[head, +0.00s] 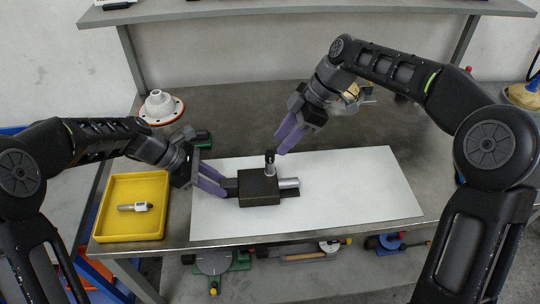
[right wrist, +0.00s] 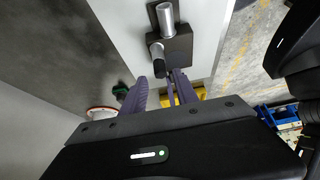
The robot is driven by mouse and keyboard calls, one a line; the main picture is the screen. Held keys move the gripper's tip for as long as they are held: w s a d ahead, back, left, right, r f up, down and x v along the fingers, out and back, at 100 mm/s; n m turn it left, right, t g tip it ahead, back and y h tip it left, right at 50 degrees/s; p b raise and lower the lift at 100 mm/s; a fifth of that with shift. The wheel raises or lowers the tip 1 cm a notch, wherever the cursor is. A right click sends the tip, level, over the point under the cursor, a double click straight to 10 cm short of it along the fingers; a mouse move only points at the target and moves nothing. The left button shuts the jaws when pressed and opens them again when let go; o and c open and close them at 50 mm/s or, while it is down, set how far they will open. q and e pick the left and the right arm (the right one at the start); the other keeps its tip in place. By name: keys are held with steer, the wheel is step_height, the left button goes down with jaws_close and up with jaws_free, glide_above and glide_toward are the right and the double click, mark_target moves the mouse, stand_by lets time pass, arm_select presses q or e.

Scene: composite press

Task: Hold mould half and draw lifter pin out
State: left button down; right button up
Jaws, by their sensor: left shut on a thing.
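The mould half (head: 259,190), a dark block, lies on the white mat. It also shows in the right wrist view (right wrist: 181,47). The lifter pin (head: 270,166) stands upright from its top, grey with a dark head; its end shows in the right wrist view (right wrist: 157,52). A silver cylinder (head: 289,184) sticks out of the block's right side. My left gripper (head: 224,186) is shut on the mould half at its left side. My right gripper (head: 281,145) is above and behind the pin, apart from it. Its purple fingers stand apart and empty in the right wrist view (right wrist: 159,82).
The white mat (head: 350,185) is clear right of the block. A yellow tray (head: 117,222) with a silver part (head: 135,207) lies at the left. A white flanged part (head: 160,106) stands at the back left. A shelf (head: 300,10) spans the back.

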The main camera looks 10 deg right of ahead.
mark_target(273, 152)
steer(key=shift+x, duration=2.65)
steer(key=shift+c, duration=0.2)
jaws_close()
